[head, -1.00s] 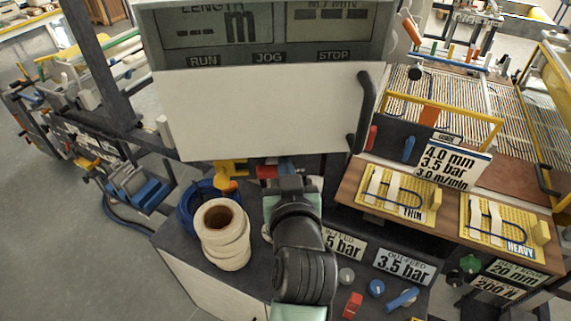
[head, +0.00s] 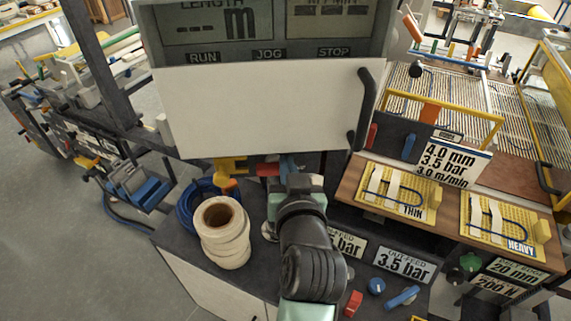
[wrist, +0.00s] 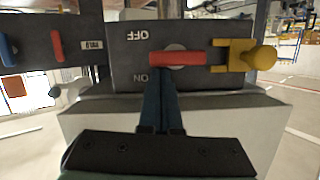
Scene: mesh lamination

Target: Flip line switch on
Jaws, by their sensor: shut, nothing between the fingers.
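The line switch has a red handle (wrist: 178,59) on a dark panel (wrist: 118,60) in the wrist view. The handle lies level across a grey round pivot, with an upside-down OFF label above left and an ON label below left. In the head view the red handle (head: 267,170) shows partly, under the white board. My gripper (wrist: 163,80) is shut and empty, its fingertips just below the handle in the wrist view; I cannot tell whether they touch it. In the head view my gripper (head: 288,163) is right of the red handle.
A yellow fitting (wrist: 238,55) with a round knob sits at the handle's right end in the wrist view. White tape rolls (head: 226,248) and a blue coil (head: 190,205) stand left of my arm. A white board (head: 260,110) overhangs the switch. Yellow sample boards (head: 400,197) lie right.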

